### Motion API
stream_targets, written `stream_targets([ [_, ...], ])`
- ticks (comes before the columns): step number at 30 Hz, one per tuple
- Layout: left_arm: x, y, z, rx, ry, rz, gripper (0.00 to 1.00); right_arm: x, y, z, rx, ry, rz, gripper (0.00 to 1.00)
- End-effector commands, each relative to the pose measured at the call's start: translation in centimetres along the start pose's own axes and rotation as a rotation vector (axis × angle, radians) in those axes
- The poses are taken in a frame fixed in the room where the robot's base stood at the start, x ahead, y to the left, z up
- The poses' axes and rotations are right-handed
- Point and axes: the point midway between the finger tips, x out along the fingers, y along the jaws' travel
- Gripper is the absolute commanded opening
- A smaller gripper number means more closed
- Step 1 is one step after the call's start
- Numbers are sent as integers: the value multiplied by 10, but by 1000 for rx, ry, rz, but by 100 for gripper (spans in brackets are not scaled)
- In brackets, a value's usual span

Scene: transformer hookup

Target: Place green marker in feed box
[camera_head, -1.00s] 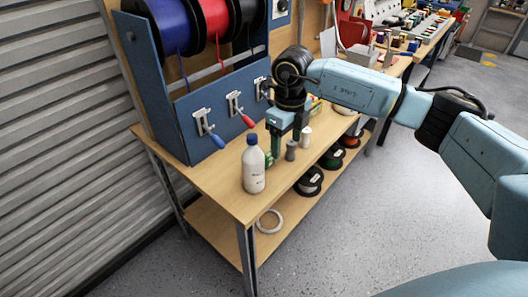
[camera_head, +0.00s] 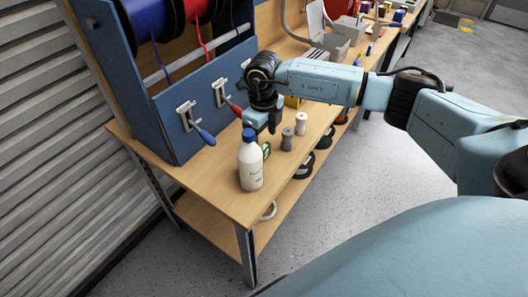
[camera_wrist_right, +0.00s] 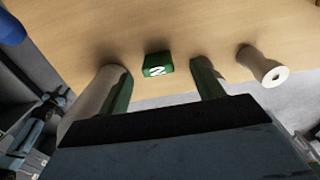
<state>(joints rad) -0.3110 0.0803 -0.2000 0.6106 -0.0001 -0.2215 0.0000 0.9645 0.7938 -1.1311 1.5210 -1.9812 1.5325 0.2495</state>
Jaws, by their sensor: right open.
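The green marker (camera_head: 266,149) is a small green block on the wooden bench, just behind the white bottle in the head view. In the right wrist view the marker (camera_wrist_right: 157,65) shows a white character on its face and lies on the bench beyond the fingertips, between their lines. My right gripper (camera_head: 262,128) is above the bench close to the marker. Its two green fingers also show in the right wrist view (camera_wrist_right: 163,82), apart with nothing between them. I cannot tell which thing is the feed box. My left gripper is not in view.
A white bottle with a blue cap (camera_head: 250,165) stands near the bench's front edge. A grey post (camera_head: 287,139) and a white post (camera_head: 301,123) stand right of the marker. A blue panel with lever clamps (camera_head: 200,118) and wire spools rises at the back left.

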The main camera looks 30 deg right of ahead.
Motion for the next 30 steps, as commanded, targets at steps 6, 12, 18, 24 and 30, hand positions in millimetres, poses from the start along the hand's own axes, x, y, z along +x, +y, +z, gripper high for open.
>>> stream_targets([
  [6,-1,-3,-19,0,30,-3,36,28,4,-6,0,5,1,66],
  [12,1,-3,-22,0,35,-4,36,50,5,-6,0,1,2,66],
  [18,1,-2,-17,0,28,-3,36,52,4,-5,0,1,0,66],
  [24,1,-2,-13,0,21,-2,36,52,4,-5,0,1,0,48],
  [30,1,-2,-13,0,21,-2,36,52,4,-5,0,1,0,22],
])
